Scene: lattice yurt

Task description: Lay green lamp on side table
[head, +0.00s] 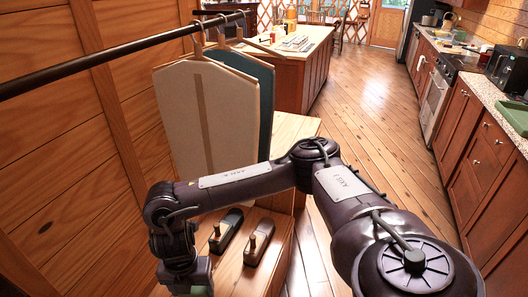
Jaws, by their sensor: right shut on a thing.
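My right gripper (187,280) is at the bottom edge, left of centre, pointing down at the end of my right arm. Its fingertips are mostly cut off by the frame. A small green patch, which looks like part of the green lamp (201,291), shows right under it. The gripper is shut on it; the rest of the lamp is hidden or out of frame. I cannot make out a side table for sure. A pale wooden surface (262,278) lies just right of the gripper. My left gripper is not in view.
A dark rail (110,58) holds a cream garment (205,115) and a dark teal one (263,100). A kitchen island (300,75) stands behind. Floor to the right is clear.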

